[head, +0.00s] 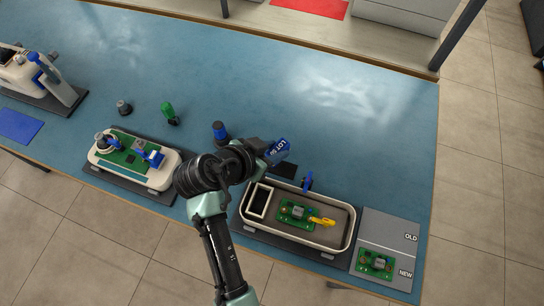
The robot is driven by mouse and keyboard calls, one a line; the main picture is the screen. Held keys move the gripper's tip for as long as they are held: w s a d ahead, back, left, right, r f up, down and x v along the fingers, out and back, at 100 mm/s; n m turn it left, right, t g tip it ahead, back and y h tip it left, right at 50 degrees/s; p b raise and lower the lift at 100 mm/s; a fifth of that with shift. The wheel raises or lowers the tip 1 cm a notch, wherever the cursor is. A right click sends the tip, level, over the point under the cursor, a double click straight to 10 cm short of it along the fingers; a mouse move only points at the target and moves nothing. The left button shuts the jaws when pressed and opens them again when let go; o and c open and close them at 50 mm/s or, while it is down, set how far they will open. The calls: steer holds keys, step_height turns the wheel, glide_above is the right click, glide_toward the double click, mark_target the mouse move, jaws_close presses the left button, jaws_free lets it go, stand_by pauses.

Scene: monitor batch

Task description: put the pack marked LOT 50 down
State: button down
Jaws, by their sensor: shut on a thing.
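A blue pack with white lettering, of which "LOT" can be made out (280,147), shows at the end of my arm. My gripper (271,155) is shut on this pack and holds it over the blue table (360,140), behind a beige tray (351,238). The pack looks tilted, and its lettering is turned around in the picture. My wrist hides part of the gripper and the fingertips are hard to make out. A black flat patch (287,171) lies on the table just below the pack.
The beige tray holds a green board (292,212) and a yellow piece (321,222). A blue upright piece (308,182) stands at its back edge. A grey OLD/NEW mat (390,232) lies at right. A blue-topped item (219,131) stands left of my gripper. The table's back is clear.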

steer(key=shift+f, duration=2.6)
steer(key=shift+f, duration=0.1)
steer(key=c, duration=0.6)
jaws_free()
